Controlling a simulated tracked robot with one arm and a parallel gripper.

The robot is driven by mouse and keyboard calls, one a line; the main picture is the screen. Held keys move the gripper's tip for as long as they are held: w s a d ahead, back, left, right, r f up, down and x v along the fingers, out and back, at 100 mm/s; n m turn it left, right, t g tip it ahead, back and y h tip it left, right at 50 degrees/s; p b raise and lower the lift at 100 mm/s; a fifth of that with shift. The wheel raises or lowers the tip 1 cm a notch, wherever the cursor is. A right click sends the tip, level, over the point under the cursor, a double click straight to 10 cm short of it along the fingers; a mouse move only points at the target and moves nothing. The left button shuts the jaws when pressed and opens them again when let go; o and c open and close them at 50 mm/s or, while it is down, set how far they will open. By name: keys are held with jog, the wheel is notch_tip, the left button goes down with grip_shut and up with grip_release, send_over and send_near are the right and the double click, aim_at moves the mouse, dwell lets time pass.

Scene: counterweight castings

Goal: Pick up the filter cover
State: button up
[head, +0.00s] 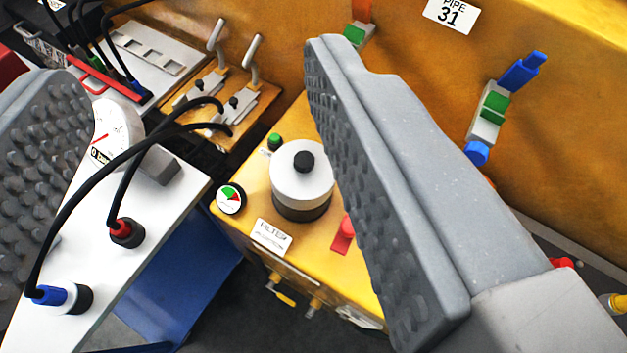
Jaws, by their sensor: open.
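The filter cover (301,178) is a white round lid with a black knob on top. It sits on a dark round base on a yellow box (255,205) with a label reading "FILTER". My gripper (215,165) is open, with one grey studded finger at the left edge and the other at right of centre. The cover shows between the fingers in the picture, close beside the right finger, and nothing is held. The right finger hides part of the yellow box. I cannot tell how far the fingers are above the cover.
A small gauge (230,198), a green-capped fitting (273,141) and a red switch (343,235) surround the cover. A white panel (160,215) with black cables stands at left. Two levers (252,60) stand behind. A yellow wall (420,45) with coloured valves rises at the back.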

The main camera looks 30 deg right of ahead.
jog(key=w+d+f+m+g+h, duration=0.1)
jog(key=w+f, duration=0.1)
jog(key=f, duration=0.4)
jog(key=w+d+f, duration=0.2)
jog(key=w+f, duration=0.1)
jog(key=f, duration=0.3)
jog(key=g+p, duration=0.2)
send_near(304, 160)
jog(key=shift+m+h, duration=0.3)
jog(key=shift+f+x, duration=0.15)
jog(key=shift+x, duration=1.3)
jog(key=shift+f+x, duration=0.15)
jog(key=shift+x, duration=1.3)
jog(key=shift+p+x, duration=0.3)
jog(key=shift+x, duration=1.9)
jog(key=shift+w+a, duration=0.1)
jog(key=shift+a, duration=0.1)
jog(key=shift+c, duration=0.3)
grip_shut()
jog(key=shift+r, duration=0.2)
